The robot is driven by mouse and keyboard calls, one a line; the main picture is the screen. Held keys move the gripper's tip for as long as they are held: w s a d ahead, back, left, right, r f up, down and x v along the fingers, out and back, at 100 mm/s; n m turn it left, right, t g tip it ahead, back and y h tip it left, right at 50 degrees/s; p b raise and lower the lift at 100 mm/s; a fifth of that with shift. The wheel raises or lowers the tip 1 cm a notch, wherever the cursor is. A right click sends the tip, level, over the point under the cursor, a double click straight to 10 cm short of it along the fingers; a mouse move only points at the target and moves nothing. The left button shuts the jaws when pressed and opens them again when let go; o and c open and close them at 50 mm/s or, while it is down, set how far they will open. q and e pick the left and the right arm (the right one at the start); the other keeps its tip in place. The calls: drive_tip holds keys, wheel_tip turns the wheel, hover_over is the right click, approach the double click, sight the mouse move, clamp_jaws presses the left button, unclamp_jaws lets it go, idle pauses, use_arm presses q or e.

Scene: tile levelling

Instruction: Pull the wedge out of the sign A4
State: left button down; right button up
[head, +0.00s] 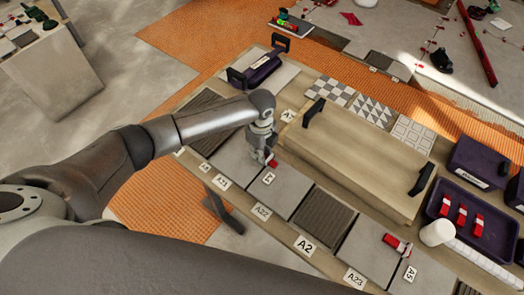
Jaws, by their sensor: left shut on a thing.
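My left gripper (268,158) points down over a grey tile (238,165) in the row on the bench. It is shut on a small red wedge (273,162), which is partly hidden by the fingers. A small white sign (269,178) stands just in front of the wedge; its lettering is too small to read surely, so I cannot confirm it is A4. Whether the wedge still touches a tile joint cannot be told. Another red and white wedge (396,243) lies near the sign A5 (410,273). My right gripper is not in view.
A long wooden board with black handles (355,165) lies right of the gripper. A dark tray (492,222) with several red wedges is at the right, beside a white roll (437,233). Signs A22 (262,211), A2 (305,245) and A23 (355,278) line the front edge.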

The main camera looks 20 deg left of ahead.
sight(248, 148)
use_arm(q)
drive_tip(key=shift+w+a, duration=0.15)
drive_tip(key=shift+a, duration=0.3)
drive_tip(key=shift+a, duration=0.15)
drive_tip(key=shift+w+a+r, duration=0.1)
drive_tip(key=shift+w+a, duration=0.15)
drive_tip(key=shift+a, duration=0.4)
drive_tip(key=shift+w+a+f, duration=0.1)
drive_tip(key=shift+w+a, duration=0.15)
drive_tip(key=shift+a, duration=0.35)
drive_tip(key=shift+w+a+r, duration=0.1)
drive_tip(key=shift+w+a, duration=0.15)
drive_tip(key=shift+a, duration=0.4)
wheel_tip(248, 148, up, 6)
drive_tip(key=p, duration=0.6)
drive_tip(key=shift+r+p, duration=0.1)
drive_tip(key=shift+p, duration=0.2)
